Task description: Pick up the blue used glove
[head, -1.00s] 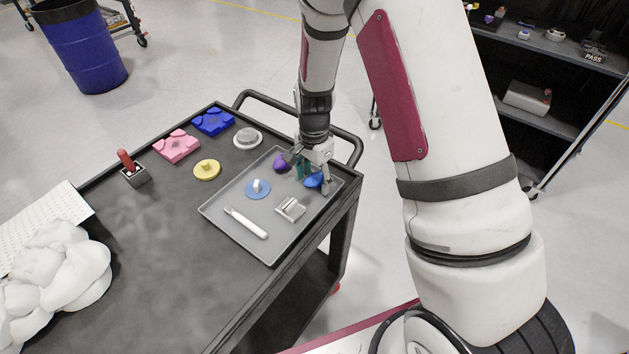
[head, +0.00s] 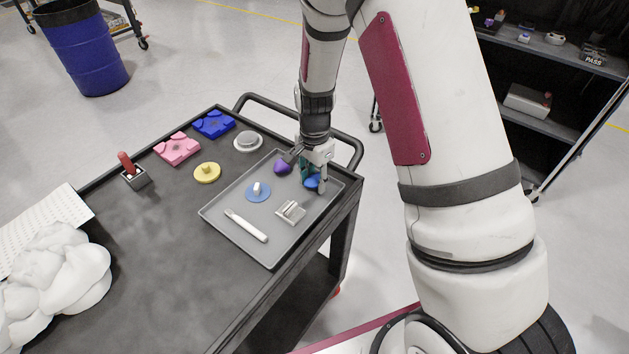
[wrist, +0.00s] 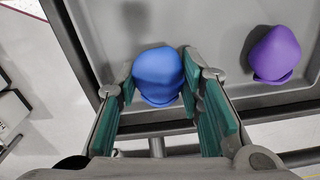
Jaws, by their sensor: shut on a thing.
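The blue used glove (head: 312,184) is a smooth, rounded blue lump at the right end of the grey tray (head: 232,203). It also shows in the wrist view (wrist: 158,74), between the green-padded fingers. My gripper (head: 313,179) points down over the tray and is shut on the glove, with one finger on each side of it. In the head view the fingers partly hide the glove. I cannot tell whether it still touches the tray.
A purple lump (wrist: 273,55) lies beside the glove. The tray also holds a blue disc (head: 258,195), a metal clip-like piece (head: 290,212) and a white stick (head: 246,225). The cart's rail (head: 350,140) is close behind my gripper.

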